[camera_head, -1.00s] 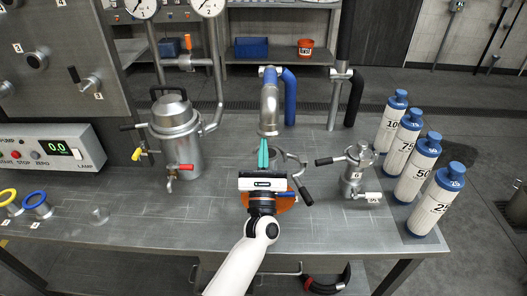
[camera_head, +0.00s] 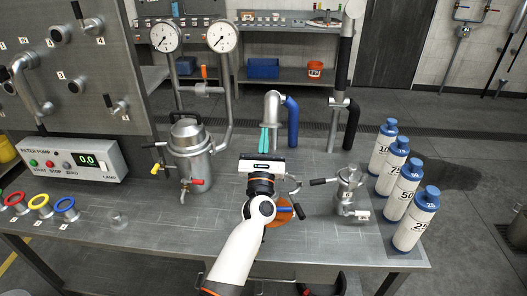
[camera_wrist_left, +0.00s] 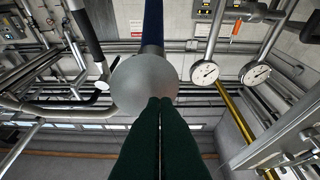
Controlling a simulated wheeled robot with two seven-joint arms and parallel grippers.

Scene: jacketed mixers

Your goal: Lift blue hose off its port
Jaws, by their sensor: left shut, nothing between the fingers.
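The blue hose (camera_head: 292,122) hangs down behind the bench, at the right of a grey metal elbow pipe (camera_head: 273,106). It also shows as a dark blue strip at the top of the left wrist view (camera_wrist_left: 152,24). My left gripper (camera_head: 265,140) is upright with its teal fingers shut and empty, close to the elbow pipe's lower part and left of the hose. In the left wrist view, the shut fingers (camera_wrist_left: 160,110) overlap a round grey metal face (camera_wrist_left: 144,82). I cannot tell whether they touch it. The hose's port is not clear. My right gripper is not in view.
A jacketed metal vessel (camera_head: 192,152) stands left of my arm. A smaller metal vessel (camera_head: 349,184) and several white bottles with blue caps stand at the right. A black hose (camera_head: 352,127) hangs right of the blue one.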

